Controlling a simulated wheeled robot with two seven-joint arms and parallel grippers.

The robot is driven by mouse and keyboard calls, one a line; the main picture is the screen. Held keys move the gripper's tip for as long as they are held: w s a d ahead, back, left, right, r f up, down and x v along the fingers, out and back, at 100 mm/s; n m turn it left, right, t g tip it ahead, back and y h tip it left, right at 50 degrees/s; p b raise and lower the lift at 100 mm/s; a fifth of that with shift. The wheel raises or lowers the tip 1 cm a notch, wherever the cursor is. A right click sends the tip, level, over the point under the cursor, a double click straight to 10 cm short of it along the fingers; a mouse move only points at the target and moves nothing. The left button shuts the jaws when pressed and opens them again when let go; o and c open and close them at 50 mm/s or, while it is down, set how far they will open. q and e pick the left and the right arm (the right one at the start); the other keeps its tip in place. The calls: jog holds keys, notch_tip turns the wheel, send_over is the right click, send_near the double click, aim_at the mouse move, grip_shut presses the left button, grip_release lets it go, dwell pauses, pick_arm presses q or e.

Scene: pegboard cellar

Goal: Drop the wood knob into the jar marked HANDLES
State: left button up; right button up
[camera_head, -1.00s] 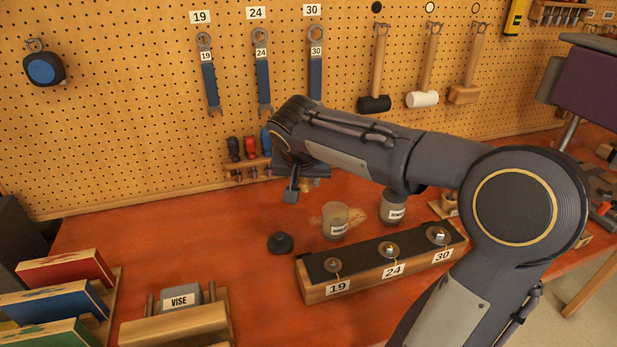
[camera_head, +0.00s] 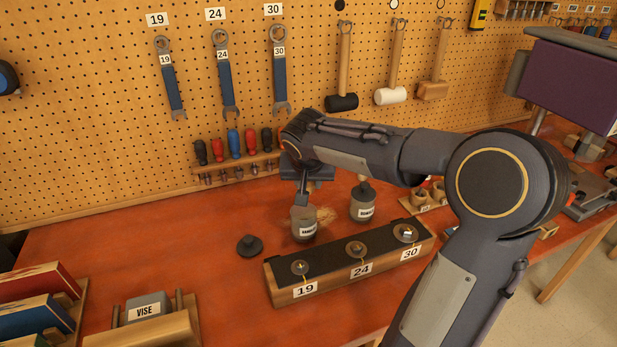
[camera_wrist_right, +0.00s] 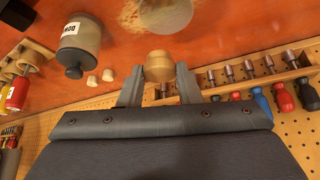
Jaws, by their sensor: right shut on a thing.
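The wood knob (camera_wrist_right: 159,66) is a pale rounded piece between the two fingers of my right gripper (camera_wrist_right: 158,84) in the right wrist view. In the head view my right gripper (camera_head: 302,194) points down just above an open jar (camera_head: 303,226). This jar's small label seems to read HANDLES, but is hard to make out. Its pale round shape (camera_wrist_right: 166,12) is cut by the top edge of the wrist view, beyond the knob. The knob is held outside the jar. My left gripper is out of view.
A second jar (camera_head: 362,208) with a dark knobbed lid stands to the right. A loose dark lid (camera_head: 250,246) lies left of the open jar. A wooden block with 19, 24 and 30 labels (camera_head: 350,272) is in front. A screwdriver rack (camera_head: 236,168) is behind.

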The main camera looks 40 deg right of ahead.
jog(key=shift+f, duration=0.35)
jog(key=o, duration=1)
jog(key=shift+r, duration=0.15)
jog(key=v, duration=0.7)
jog(key=shift+s+a+r+b, duration=0.15)
jog(key=shift+r+b, duration=0.1)
jog(key=shift+b, duration=0.05)
jog(key=shift+s, duration=0.1)
